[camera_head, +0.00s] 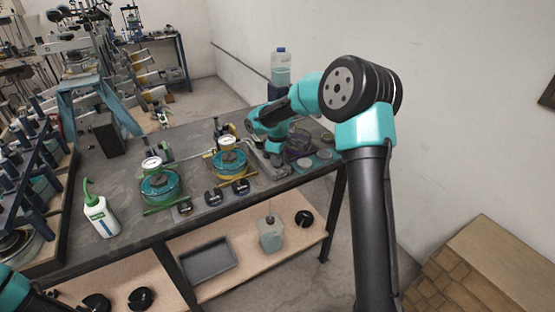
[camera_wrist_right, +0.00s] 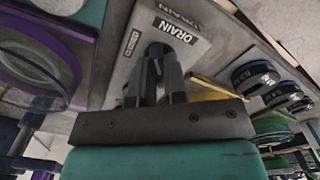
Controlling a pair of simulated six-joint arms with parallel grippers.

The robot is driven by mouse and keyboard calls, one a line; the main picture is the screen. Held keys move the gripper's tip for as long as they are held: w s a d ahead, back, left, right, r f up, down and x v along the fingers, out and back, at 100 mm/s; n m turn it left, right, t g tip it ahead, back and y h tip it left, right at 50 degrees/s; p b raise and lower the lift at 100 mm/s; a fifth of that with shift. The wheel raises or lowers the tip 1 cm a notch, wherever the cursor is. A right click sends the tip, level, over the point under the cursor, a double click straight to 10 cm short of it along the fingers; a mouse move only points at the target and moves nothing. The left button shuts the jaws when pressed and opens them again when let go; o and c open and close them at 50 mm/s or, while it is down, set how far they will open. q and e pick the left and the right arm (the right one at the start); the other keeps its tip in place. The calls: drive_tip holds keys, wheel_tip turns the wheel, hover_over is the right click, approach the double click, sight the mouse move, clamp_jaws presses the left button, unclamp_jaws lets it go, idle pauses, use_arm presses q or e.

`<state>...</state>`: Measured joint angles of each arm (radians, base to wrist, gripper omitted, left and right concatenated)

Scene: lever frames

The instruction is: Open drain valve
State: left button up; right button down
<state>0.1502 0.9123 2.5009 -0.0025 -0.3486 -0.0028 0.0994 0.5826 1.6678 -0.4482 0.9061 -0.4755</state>
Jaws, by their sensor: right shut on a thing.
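The drain valve's grey plate (camera_wrist_right: 196,30), marked DRAIN, fills the upper middle of the right wrist view. In the head view the grey valve block (camera_head: 272,172) sits near the bench's right end, partly behind my arm. My right gripper (camera_wrist_right: 160,58) is over the plate, with its two dark fingers closed around a dark valve part. The fingers and gripper body hide most of that part, so its turn angle cannot be told. In the head view the right gripper is mostly hidden by its arm. My left gripper is out of view; only a teal link of its arm shows at bottom left.
Two teal round vessels with gauges (camera_head: 160,184) (camera_head: 229,161) stand left of the valve. A white bottle with a green spout (camera_head: 101,217) is further left. A clear container (camera_head: 271,236) and grey tray (camera_head: 207,260) lie on the lower shelf. A tall bottle (camera_head: 281,67) stands behind.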

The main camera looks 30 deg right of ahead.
drive_tip(key=m, duration=0.4)
drive_tip(key=shift+m, duration=0.4)
drive_tip(key=c, duration=1.2)
unclamp_jaws()
drive_tip(key=shift+o, duration=0.2)
wheel_tip(320, 180, up, 18)
drive_tip(key=shift+f, duration=0.25)
